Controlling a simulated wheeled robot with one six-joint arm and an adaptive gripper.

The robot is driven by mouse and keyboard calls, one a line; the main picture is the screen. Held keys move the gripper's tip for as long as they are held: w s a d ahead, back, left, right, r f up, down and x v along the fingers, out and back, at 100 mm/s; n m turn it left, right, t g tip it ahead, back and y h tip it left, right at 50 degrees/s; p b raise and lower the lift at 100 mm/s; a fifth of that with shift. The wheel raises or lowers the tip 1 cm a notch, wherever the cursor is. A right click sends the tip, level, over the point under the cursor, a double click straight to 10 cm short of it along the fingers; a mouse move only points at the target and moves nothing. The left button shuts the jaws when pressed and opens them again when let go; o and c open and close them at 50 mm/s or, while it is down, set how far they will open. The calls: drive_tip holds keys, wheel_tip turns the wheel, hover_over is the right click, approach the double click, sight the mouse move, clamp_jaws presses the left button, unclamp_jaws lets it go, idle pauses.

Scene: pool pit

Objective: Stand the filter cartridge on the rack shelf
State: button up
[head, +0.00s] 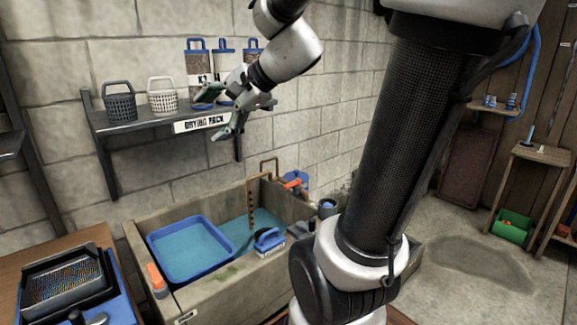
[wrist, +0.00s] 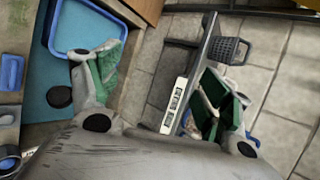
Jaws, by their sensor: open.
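The rack shelf (head: 145,124), labelled "DRYING RACK", is fixed to the block wall. Three upright panel-like pieces with blue tops, which look like filter cartridges, stand at its right part: a left one (head: 198,62), a middle one (head: 223,56) and a right one (head: 254,51). My arm partly hides them. My gripper (head: 219,112) is open and empty in front of the shelf's right half, near the label. In the wrist view my gripper (wrist: 158,88) has its fingers wide apart, with the shelf (wrist: 207,45) running between them. I cannot tell which cartridge the task means.
A dark basket (head: 119,102) and a pale basket (head: 162,95) stand on the shelf's left. Below is a stone sink (head: 215,294) with a blue tub (head: 186,249) and a brush (head: 269,240). A bench at lower left holds a dark tray (head: 64,281).

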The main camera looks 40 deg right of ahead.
drive_tip(key=s+d+f+n+g+h, duration=0.2)
drive_tip(key=s+d+f+n+h, duration=0.1)
drive_tip(key=s+n, duration=0.4)
drive_tip(key=s+d+f+n+g+h, duration=0.2)
drive_tip(key=s+f+n, duration=0.3)
drive_tip(key=s, duration=0.6)
drive_tip(key=d+n, duration=0.1)
drive_tip(key=n, duration=0.1)
drive_tip(key=shift+s+d+f+n+g+h, duration=0.25)
drive_tip(key=shift+s+f+n+g+h, duration=0.05)
drive_tip(key=shift+s+n+g+h, duration=0.1)
